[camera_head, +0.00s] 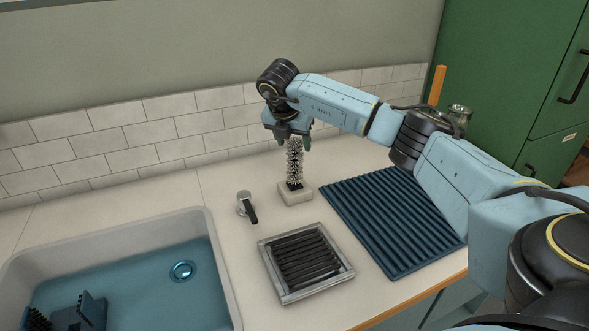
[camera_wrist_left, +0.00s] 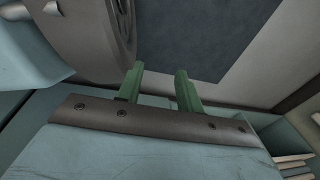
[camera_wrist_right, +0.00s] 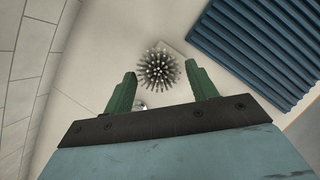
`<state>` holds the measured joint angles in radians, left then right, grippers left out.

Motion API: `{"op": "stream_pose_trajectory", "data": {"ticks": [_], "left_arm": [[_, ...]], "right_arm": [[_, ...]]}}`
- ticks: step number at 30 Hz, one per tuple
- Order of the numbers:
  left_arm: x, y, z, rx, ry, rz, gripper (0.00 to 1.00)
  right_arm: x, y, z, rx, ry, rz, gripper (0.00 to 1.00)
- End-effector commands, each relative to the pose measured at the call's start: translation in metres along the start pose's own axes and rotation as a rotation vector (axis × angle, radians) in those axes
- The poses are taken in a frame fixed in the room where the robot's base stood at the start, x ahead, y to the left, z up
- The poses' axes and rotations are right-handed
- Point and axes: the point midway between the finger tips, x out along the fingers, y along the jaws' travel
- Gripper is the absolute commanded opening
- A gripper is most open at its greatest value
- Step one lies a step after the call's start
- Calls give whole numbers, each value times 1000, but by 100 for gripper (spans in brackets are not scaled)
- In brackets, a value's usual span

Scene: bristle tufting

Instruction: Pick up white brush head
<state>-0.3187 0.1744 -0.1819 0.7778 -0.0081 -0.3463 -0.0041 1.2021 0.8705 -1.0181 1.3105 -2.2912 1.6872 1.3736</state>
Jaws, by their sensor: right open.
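The white brush head (camera_head: 295,163), a tall bristly spiral with white and dark tufts, stands upright on a small pale block (camera_head: 302,195) on the counter. My right gripper (camera_head: 293,141) is at its top, pointing down, open. In the right wrist view the round bristly end of the brush head (camera_wrist_right: 159,68) shows in the gap between the two green fingers (camera_wrist_right: 162,72), which are apart. How far down the fingers reach past its tip is hard to tell. My left gripper (camera_wrist_left: 158,78) shows only in the left wrist view, open and empty.
A blue ribbed mat (camera_head: 390,215) lies right of the block. A grey tray (camera_head: 290,297) with dark ribs is in front. A small silver and black tool (camera_head: 246,207) lies left.

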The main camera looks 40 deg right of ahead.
Motion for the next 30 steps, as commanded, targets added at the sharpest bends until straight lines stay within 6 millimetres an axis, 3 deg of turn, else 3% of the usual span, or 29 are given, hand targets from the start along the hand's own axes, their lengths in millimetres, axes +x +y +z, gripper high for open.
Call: {"op": "stream_pose_trajectory", "data": {"ticks": [9,19,30], "left_arm": [[-2,-3,-25,-10,17,-5,36],[-3,-3,-28,-12,18,-5,36],[-3,-3,-29,-12,18,-5,36]], "right_arm": [[45,0,-2,0,2,-3,57],[51,0,-1,0,1,-1,56],[50,0,-1,0,1,-1,8]]}}
